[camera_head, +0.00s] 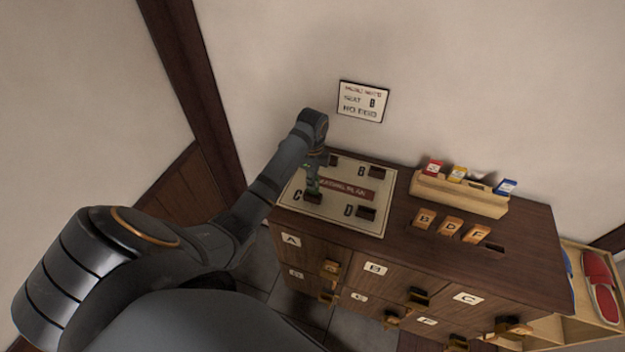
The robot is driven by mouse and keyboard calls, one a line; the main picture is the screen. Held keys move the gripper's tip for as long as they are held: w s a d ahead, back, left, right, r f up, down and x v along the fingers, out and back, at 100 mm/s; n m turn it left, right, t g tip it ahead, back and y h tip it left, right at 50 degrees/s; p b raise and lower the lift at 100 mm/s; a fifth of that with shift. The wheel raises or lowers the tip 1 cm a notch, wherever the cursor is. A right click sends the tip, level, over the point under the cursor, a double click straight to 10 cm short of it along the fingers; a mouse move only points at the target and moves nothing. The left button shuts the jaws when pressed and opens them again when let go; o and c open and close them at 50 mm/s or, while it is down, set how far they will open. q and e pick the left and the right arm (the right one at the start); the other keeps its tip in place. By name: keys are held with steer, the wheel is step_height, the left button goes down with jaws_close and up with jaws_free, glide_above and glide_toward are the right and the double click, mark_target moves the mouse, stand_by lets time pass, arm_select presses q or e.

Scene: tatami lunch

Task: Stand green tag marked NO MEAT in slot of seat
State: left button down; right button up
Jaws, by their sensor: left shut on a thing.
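My left gripper (313,181) is over the seating board (382,222), shut on a small green tag (313,187). The tag is mostly hidden by the fingers, so its lettering cannot be read. The slots by B (376,172) and D (366,213) look empty. The board's far left slot is partly hidden behind my gripper. My right gripper is not in view.
A wooden rack (460,199) holds red, yellow and blue tags at the cabinet's back. A wall sign (363,101) hangs behind. Red slippers (600,285) lie in a shelf at right.

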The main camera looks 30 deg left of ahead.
arm_select(q)
steer(key=shift+f, duration=0.1)
steer(key=shift+f, duration=0.7)
steer(key=shift+r, duration=0.1)
steer(key=shift+f, duration=0.6)
stand_by(0.8)
steer(key=c, duration=0.7)
jaws_free()
